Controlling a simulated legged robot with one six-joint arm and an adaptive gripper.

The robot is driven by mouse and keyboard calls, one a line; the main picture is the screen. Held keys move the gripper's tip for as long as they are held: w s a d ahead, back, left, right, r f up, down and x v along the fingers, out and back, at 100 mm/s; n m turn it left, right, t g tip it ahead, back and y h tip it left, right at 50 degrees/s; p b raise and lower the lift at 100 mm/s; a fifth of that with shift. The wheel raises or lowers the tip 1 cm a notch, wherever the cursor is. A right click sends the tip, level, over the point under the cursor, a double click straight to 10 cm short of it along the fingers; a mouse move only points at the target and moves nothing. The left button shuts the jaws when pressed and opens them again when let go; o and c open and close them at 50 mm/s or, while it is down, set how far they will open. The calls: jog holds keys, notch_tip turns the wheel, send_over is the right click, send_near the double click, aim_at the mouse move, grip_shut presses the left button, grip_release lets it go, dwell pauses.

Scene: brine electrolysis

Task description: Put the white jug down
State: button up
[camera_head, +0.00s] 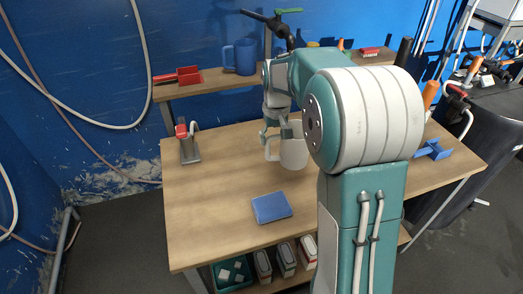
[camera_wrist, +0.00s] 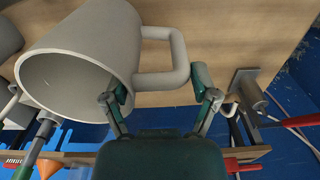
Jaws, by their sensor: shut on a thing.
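The white jug (camera_head: 293,152) is over the wooden table, partly hidden by my arm in the head view. In the wrist view the jug (camera_wrist: 85,55) fills the upper left, its open mouth towards the lower left and its handle (camera_wrist: 180,60) on the right. In the head view my gripper (camera_head: 280,130) shows at the jug's upper side. I cannot tell whether the jug's base touches the table.
The wooden table (camera_head: 215,200) has free room at left and front. A blue flat box (camera_head: 271,207) lies near the front. A metal stand with a red top (camera_head: 188,145) is at the left.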

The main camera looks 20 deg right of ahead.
jog(key=w+a+f, duration=0.2)
jog(key=w+f, duration=0.5)
jog(key=f, duration=0.3)
jog(key=shift+w+f, duration=0.15)
jog(key=shift+w, duration=0.15)
jog(key=shift+f, duration=0.1)
jog(key=o, duration=1.2)
